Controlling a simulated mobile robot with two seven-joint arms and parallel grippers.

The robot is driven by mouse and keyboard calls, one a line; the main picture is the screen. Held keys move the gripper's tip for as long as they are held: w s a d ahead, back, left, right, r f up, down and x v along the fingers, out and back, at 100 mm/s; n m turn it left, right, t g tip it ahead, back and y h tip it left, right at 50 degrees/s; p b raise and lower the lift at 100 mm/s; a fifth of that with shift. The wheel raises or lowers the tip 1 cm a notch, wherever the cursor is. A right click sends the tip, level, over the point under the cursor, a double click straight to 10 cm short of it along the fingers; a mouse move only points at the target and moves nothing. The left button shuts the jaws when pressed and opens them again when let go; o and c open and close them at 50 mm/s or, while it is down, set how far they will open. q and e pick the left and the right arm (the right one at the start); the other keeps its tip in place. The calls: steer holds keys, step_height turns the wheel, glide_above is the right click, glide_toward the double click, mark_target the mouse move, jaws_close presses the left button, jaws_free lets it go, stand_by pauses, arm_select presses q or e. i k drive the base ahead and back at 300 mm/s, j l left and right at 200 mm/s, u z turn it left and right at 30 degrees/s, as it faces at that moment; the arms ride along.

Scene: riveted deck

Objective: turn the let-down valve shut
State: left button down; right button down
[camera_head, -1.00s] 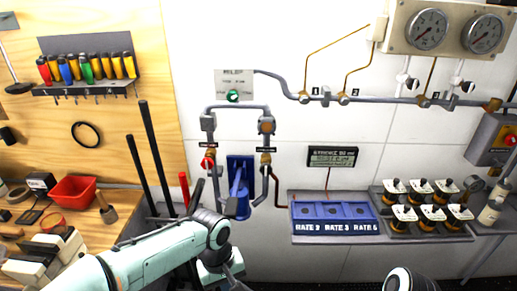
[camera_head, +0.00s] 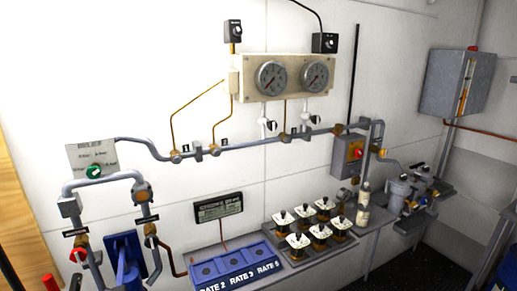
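Several valve knobs show, and their labels are too small to read, so I cannot tell which is the let-down valve. A red knob (camera_head: 79,255) sits on the left pipe leg beside the blue hand pump (camera_head: 125,258). A second small valve (camera_head: 150,229) sits on the right pipe leg, under its own dark label. A green knob (camera_head: 95,171) is on the grey plate (camera_head: 92,155) above. Neither of my grippers is in view.
Two gauges (camera_head: 271,77) hang above the long pipe (camera_head: 250,144). An orange-and-grey switch box (camera_head: 346,154) is right of centre. Floor shows at lower right.

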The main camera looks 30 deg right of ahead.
mark_target(382, 153)
steer(key=z, duration=1.85)
steer(key=u, duration=0.85)
steer(key=i+l+u, duration=0.1)
steer(key=l+u, duration=0.45)
steer(key=u, duration=0.15)
steer(key=i+l+u, duration=0.1)
steer(key=l+u, duration=0.55)
steer(key=l, duration=0.2)
steer(key=k+l+u, duration=0.1)
steer(key=l+u, duration=0.15)
steer(key=l, duration=0.2)
steer(key=l+u, duration=0.1)
steer(key=l, duration=0.25)
steer(key=k+l, duration=0.15)
steer(key=l, duration=0.2)
steer(key=k+l+u, duration=0.15)
steer(key=l, duration=0.2)
steer(key=k+l, duration=0.1)
steer(key=l, duration=0.6)
steer(key=k+l, duration=0.15)
steer(key=l, duration=0.2)
